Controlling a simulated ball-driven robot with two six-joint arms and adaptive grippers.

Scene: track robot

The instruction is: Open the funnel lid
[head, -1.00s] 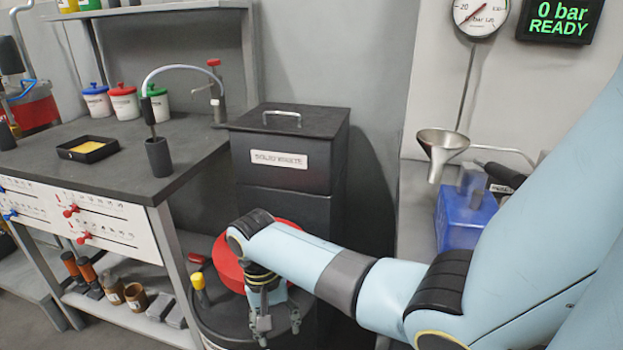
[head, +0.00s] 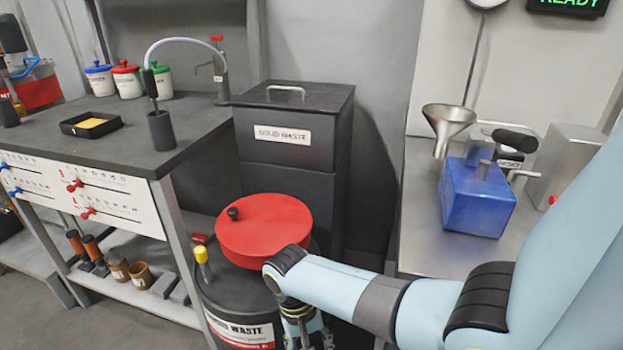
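A round red lid (head: 262,228) with a small black knob (head: 233,213) at its left lies over a black waste drum (head: 232,300) in the head view. It looks closed; any funnel under it is hidden. My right gripper (head: 309,343) is at the bottom edge, just right of the drum and below the lid's right side. Its fingers point down, look apart and hold nothing that I can see; the tips are partly cut off. My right wrist covers a bit of the lid's right front edge. My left gripper is not in view.
A yellow-handled part (head: 202,262) stands on the drum, left of the lid. A black solid waste bin (head: 290,150) is behind. A workbench (head: 120,150) is at left. A metal funnel (head: 447,122) and a blue box (head: 478,200) are at the right counter.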

